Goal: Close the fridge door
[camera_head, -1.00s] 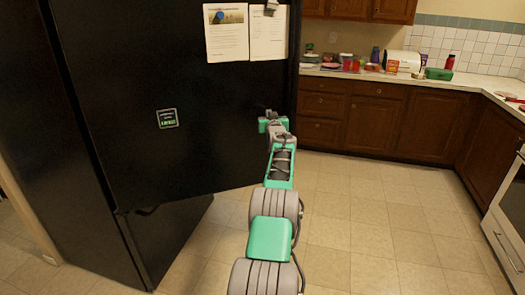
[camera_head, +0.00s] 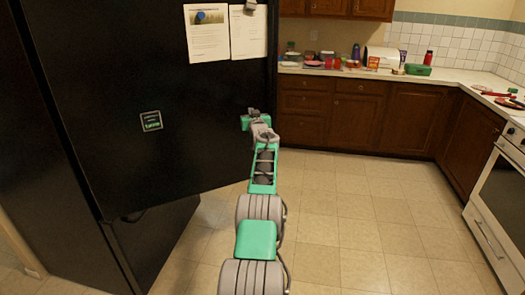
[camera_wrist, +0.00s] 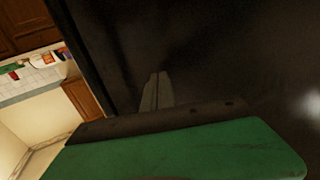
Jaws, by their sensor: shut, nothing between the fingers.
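The black fridge (camera_head: 50,165) stands at the left in the head view. Its upper door (camera_head: 110,80) is swung partly open, with papers and a small sticker on its face. The lower door (camera_head: 165,240) looks closed. My gripper (camera_head: 254,113) is at the door's outer face near its free right edge. In the wrist view my gripper's fingers (camera_wrist: 155,92) are together and empty, pointing at the dark door surface (camera_wrist: 220,60). I cannot tell whether the fingertips touch the door.
A counter (camera_head: 440,77) with several items, including a green box (camera_head: 418,69) and a red bottle (camera_head: 427,58), runs along the back. A white oven (camera_head: 495,205) stands at the right. The tiled floor (camera_head: 350,220) between is clear.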

